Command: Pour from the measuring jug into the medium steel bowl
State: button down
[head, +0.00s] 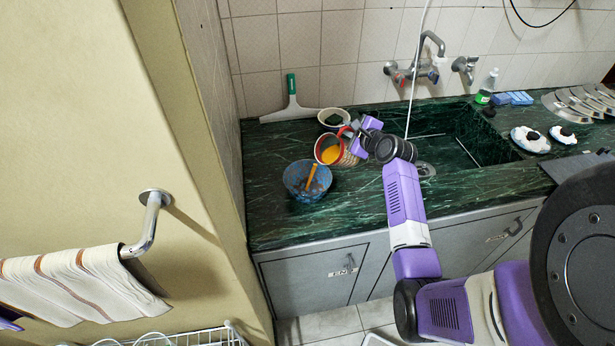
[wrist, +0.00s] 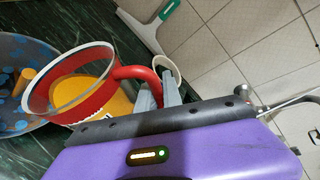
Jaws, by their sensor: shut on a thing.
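The measuring jug (head: 326,161) has a red-and-white body, a red handle and orange contents. It also shows in the wrist view (wrist: 68,100), its mouth tilted toward the left. My gripper (head: 357,141) is shut on the jug's red handle, with its fingers showing in the wrist view (wrist: 158,98). A blue patterned bowl (head: 293,190) stands on the counter just left of and nearer than the jug; it shows at the wrist view's left edge (wrist: 38,52). An orange-brown stick-like thing (head: 313,174) is in it. I cannot tell whether this bowl is steel.
A small white bowl (head: 333,125) stands just behind the jug. A squeegee (head: 290,108) leans on the back wall. The sink (head: 455,135) lies to the right, under the tap (head: 425,68). The left wall bounds the green counter (head: 340,220), whose front is clear.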

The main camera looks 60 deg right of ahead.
aim_at(343, 128)
jog(key=shift+w+a+r+n+h, duration=0.25)
jog(key=shift+a+r+n, duration=0.15)
jog(key=shift+r, duration=0.25)
jog(key=shift+w+a+r+n+h, duration=0.15)
jog(key=shift+a+r+n+h, duration=0.2)
jog(key=shift+r, duration=0.3)
dwell(1.0)
jog(key=shift+w+a+n+h+b, duration=0.4)
jog(key=shift+a+n+b, duration=0.25)
jog(key=shift+b, duration=0.3)
dwell(0.3)
